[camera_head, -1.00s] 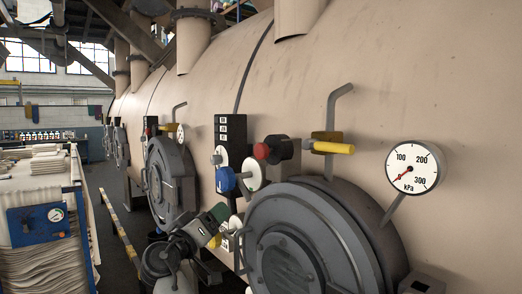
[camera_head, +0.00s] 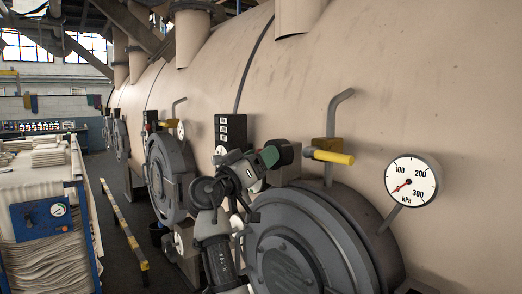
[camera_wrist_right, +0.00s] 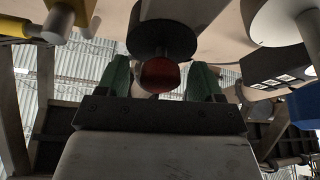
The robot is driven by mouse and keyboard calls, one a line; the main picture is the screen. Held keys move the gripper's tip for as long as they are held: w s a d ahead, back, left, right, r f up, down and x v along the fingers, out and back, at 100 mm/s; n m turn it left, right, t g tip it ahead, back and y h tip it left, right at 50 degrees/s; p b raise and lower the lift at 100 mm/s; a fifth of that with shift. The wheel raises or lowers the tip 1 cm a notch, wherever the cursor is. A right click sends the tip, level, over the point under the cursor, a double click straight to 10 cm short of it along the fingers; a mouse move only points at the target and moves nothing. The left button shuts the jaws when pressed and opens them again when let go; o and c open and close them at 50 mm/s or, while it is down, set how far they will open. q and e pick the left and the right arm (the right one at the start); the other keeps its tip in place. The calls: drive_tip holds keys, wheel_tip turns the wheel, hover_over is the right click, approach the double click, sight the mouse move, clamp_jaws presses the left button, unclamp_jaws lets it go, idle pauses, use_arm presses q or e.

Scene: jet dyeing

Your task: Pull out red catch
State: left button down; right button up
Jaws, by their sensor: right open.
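The red catch (camera_wrist_right: 160,76) is a round red knob on a dark round base, fixed to the side of the large beige vessel. In the right wrist view it sits between the two green fingers of my right gripper (camera_wrist_right: 162,82), which is open, with a finger on each side. I cannot tell whether the fingers touch it. In the head view my right gripper (camera_head: 277,153) is at the catch and hides its red knob. My left gripper is not in view.
A yellow handle (camera_head: 333,157) sticks out just right of the catch. A pressure gauge (camera_head: 412,180) stands further right. A large round grey door (camera_head: 300,255) lies below. A trolley with folded cloth (camera_head: 40,205) stands at the left, with floor between.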

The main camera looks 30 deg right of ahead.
drive_tip(key=shift+d+r, duration=0.1)
drive_tip(key=shift+d, duration=0.15)
drive_tip(key=shift+a, duration=0.1)
clamp_jaws()
drive_tip(key=shift+a+b, duration=0.95)
drive_tip(key=shift+a, duration=0.3)
drive_tip(key=shift+c, duration=1.9)
unclamp_jaws()
drive_tip(key=o, duration=0.4)
drive_tip(key=shift+a, duration=0.2)
